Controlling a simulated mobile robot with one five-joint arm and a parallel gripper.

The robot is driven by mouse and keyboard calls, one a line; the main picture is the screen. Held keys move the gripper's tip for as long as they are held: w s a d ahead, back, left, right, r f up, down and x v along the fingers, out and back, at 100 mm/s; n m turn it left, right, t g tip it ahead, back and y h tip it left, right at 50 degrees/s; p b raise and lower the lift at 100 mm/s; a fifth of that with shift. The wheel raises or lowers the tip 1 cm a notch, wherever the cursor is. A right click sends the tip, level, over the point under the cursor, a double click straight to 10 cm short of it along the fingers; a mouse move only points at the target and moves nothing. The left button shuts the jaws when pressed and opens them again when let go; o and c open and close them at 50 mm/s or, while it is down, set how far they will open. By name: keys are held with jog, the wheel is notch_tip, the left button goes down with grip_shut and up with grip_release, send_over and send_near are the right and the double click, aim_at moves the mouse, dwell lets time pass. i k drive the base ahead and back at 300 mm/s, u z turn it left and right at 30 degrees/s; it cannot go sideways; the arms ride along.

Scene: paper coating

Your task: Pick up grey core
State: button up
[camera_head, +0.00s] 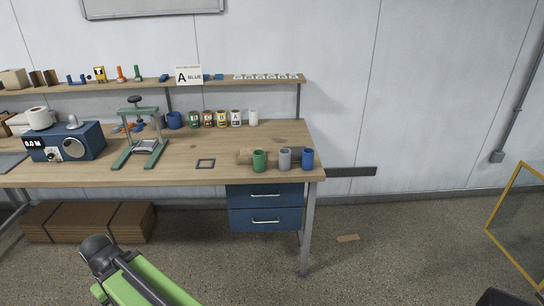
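The grey core (285,159) is a small upright cylinder near the front right corner of the wooden workbench. It stands between a green core (260,160) on its left and a blue core (308,159) on its right, with small gaps. A light brown roll or block lies partly hidden behind the green core. Part of my green arm with a dark joint shows at the lower left, in front of the bench and well away from the grey core. My gripper cannot be made out in this view.
Blue drawers (265,207) hang beneath. Brown cardboard (88,222) lies below. Floor right of the bench is mostly clear; a yellow-framed panel stands far right.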

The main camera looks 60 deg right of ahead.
aim_at(285, 160)
jog(key=z, duration=0.45)
jog(key=i, duration=1.05)
jog(key=z, duration=0.5)
